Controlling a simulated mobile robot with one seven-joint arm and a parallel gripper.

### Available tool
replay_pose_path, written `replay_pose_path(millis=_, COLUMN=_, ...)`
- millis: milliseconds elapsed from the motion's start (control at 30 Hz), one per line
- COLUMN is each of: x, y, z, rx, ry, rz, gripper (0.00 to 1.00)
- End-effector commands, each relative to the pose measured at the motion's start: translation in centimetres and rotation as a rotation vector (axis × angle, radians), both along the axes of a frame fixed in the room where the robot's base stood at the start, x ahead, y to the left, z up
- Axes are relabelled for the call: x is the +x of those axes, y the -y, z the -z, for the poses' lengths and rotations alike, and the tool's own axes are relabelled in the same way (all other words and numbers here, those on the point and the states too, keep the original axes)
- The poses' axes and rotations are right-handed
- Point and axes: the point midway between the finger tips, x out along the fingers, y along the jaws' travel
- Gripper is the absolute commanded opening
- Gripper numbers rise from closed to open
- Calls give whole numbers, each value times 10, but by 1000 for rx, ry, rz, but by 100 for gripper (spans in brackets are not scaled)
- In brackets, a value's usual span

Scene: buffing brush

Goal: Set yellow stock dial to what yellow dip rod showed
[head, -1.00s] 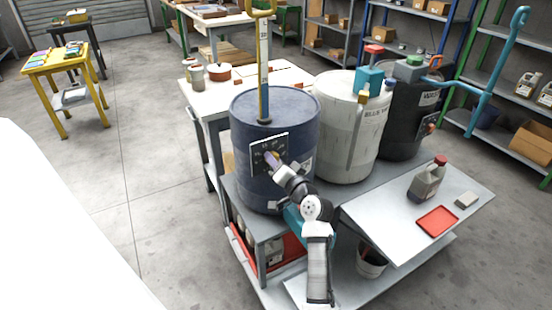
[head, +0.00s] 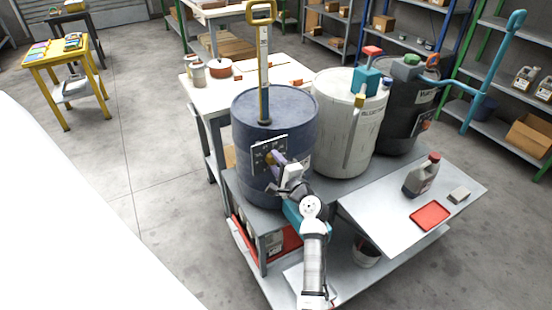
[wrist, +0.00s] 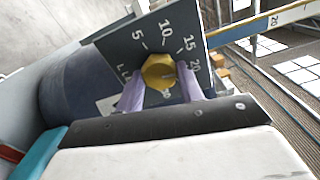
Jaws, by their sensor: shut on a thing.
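The yellow stock dial is a yellow knob (wrist: 158,71) on a dark plate (head: 268,153) on the front of the dark blue drum (head: 248,112). The plate shows 5, 10, 15 and 20, with lower marks partly hidden. My gripper (wrist: 160,83) is shut on the knob, one pale purple finger on each side. A dark line shows on the knob's right side; its exact reading is unclear. The yellow dip rod (head: 263,75) stands upright in the drum's top, its scale too small to read there. A strip of it in the wrist view (wrist: 270,20) shows a 20.
A cream drum (head: 338,120) and a black drum (head: 400,118) stand to the right on the same cart. A side shelf (head: 375,213) holds a grey bottle (head: 421,175), a red tray (head: 430,215) and a grey block. A white-topped workbench (head: 222,92) is behind.

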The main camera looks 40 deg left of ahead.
Motion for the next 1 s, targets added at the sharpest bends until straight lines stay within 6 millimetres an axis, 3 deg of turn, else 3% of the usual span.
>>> replay_pose_path(millis=400, x=0, y=0, z=0, rx=67, ry=-163, rz=1, gripper=14)
replay_pose_path(millis=933, x=0, y=0, z=1, rx=74, ry=-179, rz=1, gripper=14)
replay_pose_path(millis=967, x=0, y=0, z=1, rx=74, ry=-179, rz=1, gripper=41)
replay_pose_path(millis=1000, x=0, y=0, z=1, rx=74, ry=-179, rz=1, gripper=46)
